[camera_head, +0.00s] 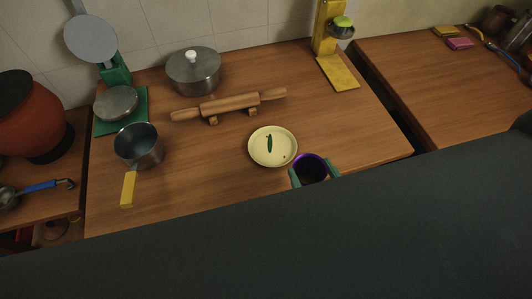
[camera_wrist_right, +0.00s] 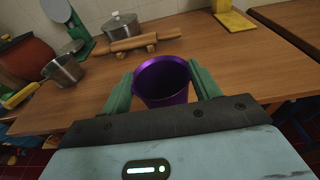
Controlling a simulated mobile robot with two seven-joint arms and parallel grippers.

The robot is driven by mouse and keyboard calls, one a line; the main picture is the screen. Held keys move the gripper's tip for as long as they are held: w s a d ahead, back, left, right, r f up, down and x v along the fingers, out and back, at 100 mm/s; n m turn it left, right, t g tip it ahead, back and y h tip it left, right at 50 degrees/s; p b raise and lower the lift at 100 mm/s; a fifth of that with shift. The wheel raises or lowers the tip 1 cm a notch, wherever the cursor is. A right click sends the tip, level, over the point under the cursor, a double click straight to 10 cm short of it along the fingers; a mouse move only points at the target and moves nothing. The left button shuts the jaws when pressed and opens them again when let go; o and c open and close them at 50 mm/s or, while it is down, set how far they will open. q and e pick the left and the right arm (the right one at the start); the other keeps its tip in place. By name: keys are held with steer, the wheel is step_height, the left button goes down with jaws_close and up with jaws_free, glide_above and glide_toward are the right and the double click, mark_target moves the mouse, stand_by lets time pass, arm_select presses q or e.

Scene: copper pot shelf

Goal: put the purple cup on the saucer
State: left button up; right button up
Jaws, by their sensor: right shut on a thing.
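The purple cup (camera_head: 311,169) is upright between the green fingers of my right gripper (camera_head: 315,174), at the front edge of the table in the head view. In the right wrist view the purple cup (camera_wrist_right: 163,82) fills the space between both fingers (camera_wrist_right: 163,90), and the gripper is shut on it. The saucer (camera_head: 273,146) is pale yellow with a dark green mark in its middle. It lies on the table just left of and behind the cup, and nothing stands on it. My left gripper does not show.
A rolling pin (camera_head: 229,105) on a stand and a lidded pot (camera_head: 194,71) are behind the saucer. A saucepan (camera_head: 138,147) with a yellow handle and a green scale (camera_head: 122,110) stand left. A yellow stand (camera_head: 331,56) is back right. The table (camera_head: 355,125) right of the saucer is clear.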

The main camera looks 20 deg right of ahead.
steer(key=shift+s+a+r, duration=0.2)
steer(key=shift+s+a, duration=0.15)
steer(key=shift+w, duration=0.3)
steer(key=w+a+f, duration=0.1)
steer(key=w, duration=0.4)
steer(key=w+a+f, duration=0.1)
steer(key=w+f, duration=0.1)
steer(key=w, duration=0.3)
steer(key=w+f, duration=0.2)
steer(key=w, duration=0.3)
steer(key=shift+w+a+f, duration=0.1)
steer(key=shift+a, duration=0.3)
steer(key=shift+f, duration=0.1)
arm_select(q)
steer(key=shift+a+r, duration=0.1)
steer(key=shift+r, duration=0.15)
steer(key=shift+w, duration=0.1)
